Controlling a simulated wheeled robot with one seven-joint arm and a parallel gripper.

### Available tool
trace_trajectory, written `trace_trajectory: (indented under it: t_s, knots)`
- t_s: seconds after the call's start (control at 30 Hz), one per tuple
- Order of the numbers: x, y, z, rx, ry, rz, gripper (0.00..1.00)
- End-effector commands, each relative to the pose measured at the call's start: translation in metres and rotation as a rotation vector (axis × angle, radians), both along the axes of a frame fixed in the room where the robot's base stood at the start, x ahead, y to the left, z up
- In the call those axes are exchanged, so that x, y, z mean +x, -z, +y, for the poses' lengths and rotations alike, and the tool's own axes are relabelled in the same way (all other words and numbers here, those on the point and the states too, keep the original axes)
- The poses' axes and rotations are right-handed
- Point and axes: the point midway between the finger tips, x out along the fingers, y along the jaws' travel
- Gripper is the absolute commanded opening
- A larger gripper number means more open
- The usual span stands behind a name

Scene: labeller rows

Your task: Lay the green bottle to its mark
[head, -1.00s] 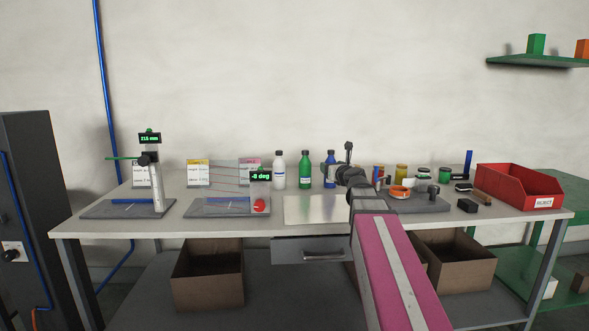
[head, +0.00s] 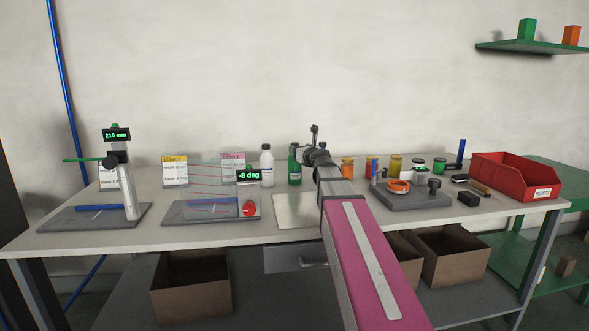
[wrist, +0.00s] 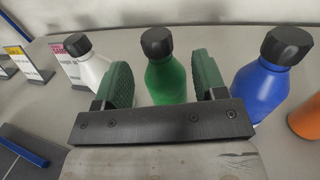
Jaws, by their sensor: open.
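The green bottle (head: 294,168) stands upright with a black cap at the back of the bench, partly hidden by my arm in the head view. In the wrist view, the green bottle (wrist: 167,82) stands between the two green finger pads of my gripper (wrist: 164,77). The gripper is open, with a pad on each side of the bottle. Gaps show between the pads and the bottle, though its lower part is hidden by the gripper's bar. I cannot make out a mark for the bottle.
A white bottle (wrist: 88,66) stands left of the green one and a blue bottle (wrist: 262,86) right, both close to the fingers. A bare metal plate (head: 293,212) lies in front. Gauge stands are at left; jars, a grey fixture (head: 412,198) and a red bin (head: 513,178) at right.

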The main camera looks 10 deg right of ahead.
Motion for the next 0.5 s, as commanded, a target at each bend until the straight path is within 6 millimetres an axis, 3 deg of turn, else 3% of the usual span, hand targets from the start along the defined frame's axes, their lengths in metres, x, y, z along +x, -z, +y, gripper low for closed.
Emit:
trace_trajectory:
  t_s: [0.5]
  knots:
    - [0.051,-0.001,0.015,0.000,0.000,0.000,0.65]
